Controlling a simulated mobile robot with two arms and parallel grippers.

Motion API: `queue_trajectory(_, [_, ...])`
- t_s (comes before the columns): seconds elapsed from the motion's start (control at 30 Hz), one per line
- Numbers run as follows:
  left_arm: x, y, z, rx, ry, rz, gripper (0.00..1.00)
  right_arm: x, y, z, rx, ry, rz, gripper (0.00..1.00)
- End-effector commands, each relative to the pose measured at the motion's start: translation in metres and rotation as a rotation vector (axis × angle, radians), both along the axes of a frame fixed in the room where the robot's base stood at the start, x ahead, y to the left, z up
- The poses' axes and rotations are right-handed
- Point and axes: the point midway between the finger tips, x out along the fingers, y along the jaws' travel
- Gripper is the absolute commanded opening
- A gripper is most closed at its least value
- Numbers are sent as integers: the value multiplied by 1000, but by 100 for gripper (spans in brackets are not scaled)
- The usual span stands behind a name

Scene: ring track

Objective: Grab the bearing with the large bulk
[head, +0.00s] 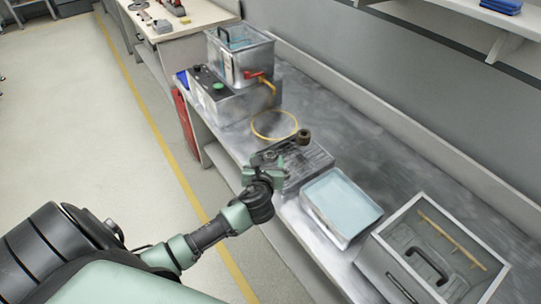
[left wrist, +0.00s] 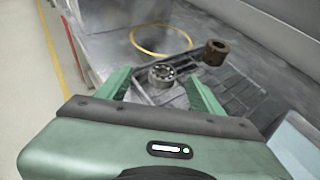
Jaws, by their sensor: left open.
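A brown, thick-walled, tall bearing (head: 304,136) stands at the far right corner of a dark slatted rack (head: 312,160) on the bench. It also shows in the left wrist view (left wrist: 214,52), right of my fingers and apart from them. A lower silver bearing with visible balls (left wrist: 161,75) lies on the rack. My left gripper (head: 264,170) is over the near left part of the rack. In the left wrist view its two green fingers (left wrist: 160,80) are spread, with the silver bearing showing between and beyond them. It holds nothing. My right gripper is not in view.
A yellow ring (head: 274,125) lies on the bench (head: 330,110) beyond the rack. A blue-topped tray (head: 342,203) is right of the rack, then a grey handled box (head: 398,262). A machine with a clear tank (head: 240,55) stands at the far left. The bench's back strip is clear.

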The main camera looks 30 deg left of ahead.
Motion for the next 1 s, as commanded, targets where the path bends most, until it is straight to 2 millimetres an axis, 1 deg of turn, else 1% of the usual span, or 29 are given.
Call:
queue_trajectory(0.27, [32, 9, -21, -6, 1, 4, 67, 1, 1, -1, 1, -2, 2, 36])
queue_trajectory(0.4, [45, 16, -27, -5, 1, 3, 67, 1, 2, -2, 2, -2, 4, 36])
queue_trajectory(0.67, [48, 18, -29, -7, 1, 2, 67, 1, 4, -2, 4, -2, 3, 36])
queue_trajectory(0.7, [48, 18, -29, -7, 1, 2, 64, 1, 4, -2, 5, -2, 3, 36])
queue_trajectory(0.77, [48, 18, -29, -7, 1, 2, 47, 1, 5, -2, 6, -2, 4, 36])
queue_trajectory(0.8, [48, 18, -29, -7, 1, 2, 36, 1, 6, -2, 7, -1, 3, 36])
queue_trajectory(0.87, [48, 18, -29, -7, 1, 2, 19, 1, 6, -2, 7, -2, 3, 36])
queue_trajectory(0.9, [48, 18, -29, -7, 1, 2, 8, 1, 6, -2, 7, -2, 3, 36])
queue_trajectory(0.93, [48, 18, -29, -7, 1, 2, 0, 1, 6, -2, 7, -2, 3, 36])
queue_trajectory(1.0, [48, 18, -28, -6, 0, 2, 0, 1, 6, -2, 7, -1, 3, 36])
